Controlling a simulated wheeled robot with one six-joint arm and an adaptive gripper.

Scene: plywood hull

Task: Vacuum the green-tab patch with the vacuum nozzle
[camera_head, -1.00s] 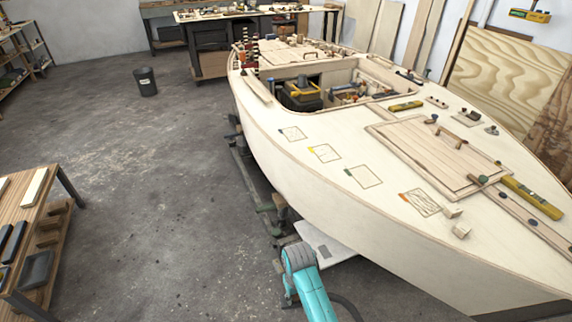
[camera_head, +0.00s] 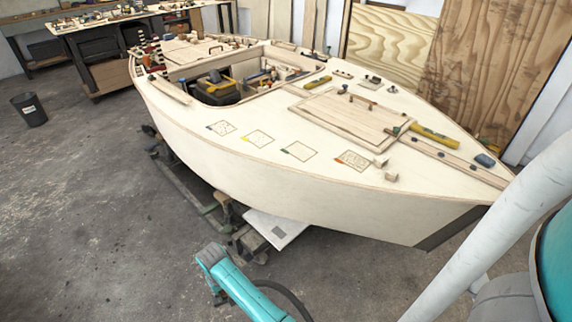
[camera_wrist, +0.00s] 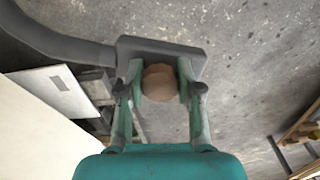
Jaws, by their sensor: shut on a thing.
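The green-tab patch (camera_head: 299,151) is a thin outlined square on the cream deck in the head view, third from the left in a row of similar patches. Its small green tab is at its left corner. In the wrist view my gripper (camera_wrist: 160,84) is shut around a round tan piece, apparently the handle of the vacuum nozzle (camera_wrist: 160,48). The nozzle's dark grey, flat head lies beyond the fingers, with a thick grey hose running off to the left. The nozzle is over the floor, apart from the patch. The patch is not visible in the wrist view.
The blue-tab patch (camera_head: 221,127), yellow-tab patch (camera_head: 258,138) and orange-tab patch (camera_head: 352,160) flank it. Wood blocks (camera_head: 391,176) and a yellow level (camera_head: 434,136) lie on the deck. A white board (camera_head: 276,228) lies below the hull.

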